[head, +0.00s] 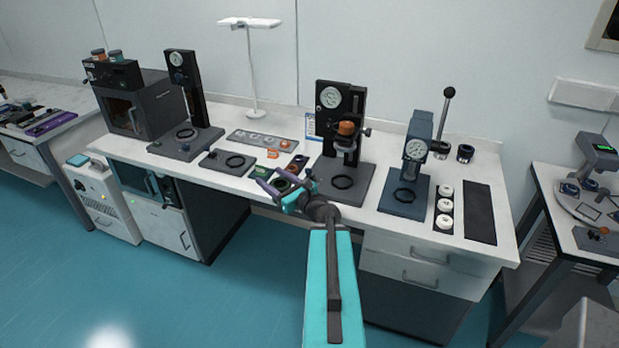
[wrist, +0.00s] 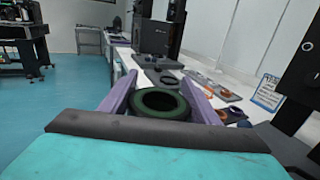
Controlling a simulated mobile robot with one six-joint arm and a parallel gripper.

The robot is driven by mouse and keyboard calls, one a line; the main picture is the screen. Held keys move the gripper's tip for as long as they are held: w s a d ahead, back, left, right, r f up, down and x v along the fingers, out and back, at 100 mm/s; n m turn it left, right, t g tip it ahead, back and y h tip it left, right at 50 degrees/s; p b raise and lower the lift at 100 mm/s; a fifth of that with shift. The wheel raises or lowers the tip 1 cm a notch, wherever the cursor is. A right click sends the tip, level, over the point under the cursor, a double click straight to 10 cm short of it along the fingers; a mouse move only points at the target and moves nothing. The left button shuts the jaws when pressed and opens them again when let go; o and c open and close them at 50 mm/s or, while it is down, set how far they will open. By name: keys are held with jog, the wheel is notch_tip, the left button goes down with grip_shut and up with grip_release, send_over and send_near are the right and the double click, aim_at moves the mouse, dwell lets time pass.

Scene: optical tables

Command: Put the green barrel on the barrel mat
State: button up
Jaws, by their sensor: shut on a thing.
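My gripper (head: 283,181) is shut on the green barrel, a dark green hollow ring-shaped piece. In the wrist view the barrel (wrist: 160,113) sits upright between the two purple fingers, its open top showing. In the head view it is small and partly hidden by the gripper, over the front edge of the white bench. A dark flat mat (head: 480,212) lies at the bench's right end, and a dark plate with a black ring (head: 228,162) lies left of the gripper. I cannot tell which is the barrel mat.
A grey tray (head: 237,136) lies behind.

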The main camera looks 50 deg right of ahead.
jog(key=w+a+f+n+g+y+b, duration=0.1)
jog(key=w+a+n+y, duration=0.3)
jog(key=a, duration=0.8)
jog(key=w+a+n+g+y+b, duration=0.1)
jog(key=w+a+n+y, duration=0.35)
jog(key=a, duration=0.65)
jog(key=a+f+n+g+y+b, duration=0.1)
jog(key=a+n+g+y, duration=0.3)
jog(key=a, duration=1.7)
jog(key=s+g+y+b, duration=0.1)
jog(key=y, duration=0.3)
jog(key=shift+f, duration=0.35)
jog(key=shift+w+y, duration=0.1)
jog(key=shift+y, duration=0.15)
